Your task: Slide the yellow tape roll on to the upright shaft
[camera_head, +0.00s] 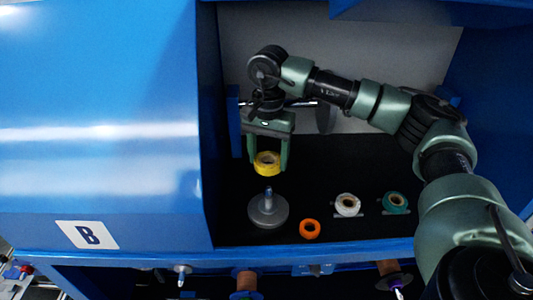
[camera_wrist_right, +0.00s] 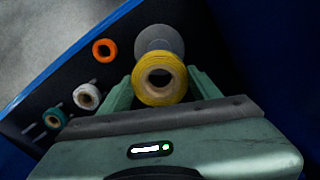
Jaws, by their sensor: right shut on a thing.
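The yellow tape roll (camera_head: 267,168) is held between the two green fingers of my right gripper (camera_head: 268,165). In the right wrist view the yellow tape roll (camera_wrist_right: 160,90) sits between the fingers, with its hole facing the camera. The upright shaft (camera_head: 268,193) rises from a round grey base (camera_head: 268,212). In the head view the roll appears just behind the shaft, apart from it. In the right wrist view the grey base (camera_wrist_right: 160,40) shows past the roll, and the shaft is hidden. My left gripper is not in view.
An orange roll (camera_head: 310,229) lies on the dark floor right of the base. A white roll (camera_head: 347,205) and a teal roll (camera_head: 396,202) sit on small holders farther right. The blue cabinet wall (camera_head: 205,130) bounds the space on the left.

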